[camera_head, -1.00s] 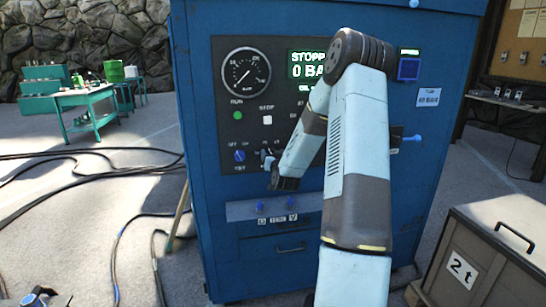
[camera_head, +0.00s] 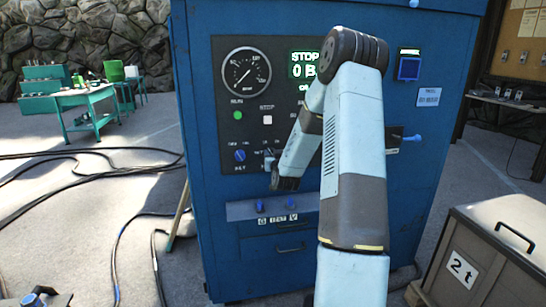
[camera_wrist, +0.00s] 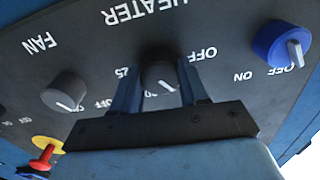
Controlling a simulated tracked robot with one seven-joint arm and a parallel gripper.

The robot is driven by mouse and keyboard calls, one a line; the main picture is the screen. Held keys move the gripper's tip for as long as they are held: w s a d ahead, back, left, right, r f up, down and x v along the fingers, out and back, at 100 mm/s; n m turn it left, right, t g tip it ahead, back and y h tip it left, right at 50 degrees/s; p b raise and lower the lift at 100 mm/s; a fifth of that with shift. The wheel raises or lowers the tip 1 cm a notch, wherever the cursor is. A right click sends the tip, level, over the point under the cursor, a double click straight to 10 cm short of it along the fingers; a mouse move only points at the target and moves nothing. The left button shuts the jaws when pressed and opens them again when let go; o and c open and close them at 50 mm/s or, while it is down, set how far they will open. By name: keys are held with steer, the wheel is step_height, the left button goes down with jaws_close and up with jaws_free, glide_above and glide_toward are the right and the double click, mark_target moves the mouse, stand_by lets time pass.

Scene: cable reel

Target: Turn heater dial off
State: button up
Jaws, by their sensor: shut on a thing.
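The heater dial (camera_wrist: 160,75) is a dark round knob on the grey panel under the upside-down word HEATER in the wrist view. Its white pointer line shows between my fingers. An OFF mark is on the right of the dial and a 25 mark on the left; the mark below it is partly hidden. My gripper (camera_wrist: 162,88) is shut on the dial, one finger on each side. In the head view my gripper (camera_head: 270,161) is at the lower part of the cabinet panel, and the dial there is mostly hidden by it.
A blue OFF/ON knob (camera_wrist: 282,46) is at right. Two blue levers (camera_head: 275,205) stick out below my gripper in the head view.

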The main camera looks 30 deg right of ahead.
steer(key=n, duration=1)
steer(key=shift+w+a+n, duration=0.1)
steer(key=shift+a+n, duration=0.1)
steer(key=shift+n, duration=0.2)
stand_by(0.4)
steer(key=o, duration=1.1)
steer(key=shift+c, duration=0.2)
steer(key=v, duration=1.3)
steer(key=shift+s, duration=0.4)
